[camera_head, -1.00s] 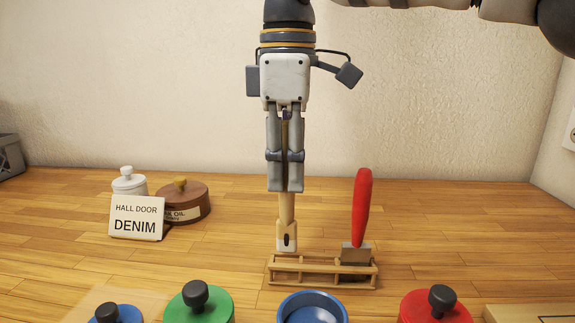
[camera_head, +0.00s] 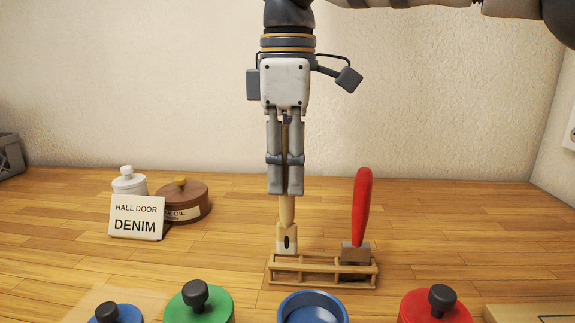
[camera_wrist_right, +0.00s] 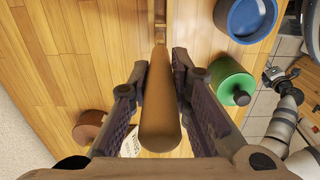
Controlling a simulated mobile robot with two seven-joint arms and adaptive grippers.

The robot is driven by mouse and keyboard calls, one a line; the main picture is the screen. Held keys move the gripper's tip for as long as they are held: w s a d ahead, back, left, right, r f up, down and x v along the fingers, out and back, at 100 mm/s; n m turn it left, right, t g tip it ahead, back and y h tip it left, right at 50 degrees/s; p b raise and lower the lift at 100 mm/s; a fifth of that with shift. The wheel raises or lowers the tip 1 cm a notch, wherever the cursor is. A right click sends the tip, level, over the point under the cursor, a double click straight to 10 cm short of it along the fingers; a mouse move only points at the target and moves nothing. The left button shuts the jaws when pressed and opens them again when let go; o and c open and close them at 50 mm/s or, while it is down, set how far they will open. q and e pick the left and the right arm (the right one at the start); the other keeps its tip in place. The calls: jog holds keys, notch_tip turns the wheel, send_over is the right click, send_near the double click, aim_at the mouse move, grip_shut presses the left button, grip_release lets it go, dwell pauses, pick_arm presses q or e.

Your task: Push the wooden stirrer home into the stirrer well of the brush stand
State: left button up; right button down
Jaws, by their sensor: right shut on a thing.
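My right gripper (camera_head: 285,190) points straight down in the head view, shut on the wooden stirrer (camera_head: 287,212). The stirrer hangs upright, with its pale, slotted lower end at the left part of the wooden brush stand (camera_head: 325,285). Its tip is hidden behind the front rail, so how deep it sits I cannot tell. In the right wrist view the stirrer's rounded handle (camera_wrist_right: 160,110) lies between the two fingers (camera_wrist_right: 158,85). A red-handled brush (camera_head: 362,210) stands upright in the stand's right part.
A blue open pot (camera_head: 312,310), a green lidded pot (camera_head: 200,305) and a red lidded pot (camera_head: 435,308) stand in front of the stand. A DENIM card (camera_head: 136,218), a white jar (camera_head: 129,182) and a brown tin (camera_head: 182,202) are at the left. Bare table lies behind the stand.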

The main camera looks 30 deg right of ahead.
aim_at(287, 125)
jog(key=shift+f, duration=2.15)
jog(key=c, duration=1.4)
grip_release()
notch_tip(287, 125, up, 12)
jog(key=shift+f, duration=0.1)
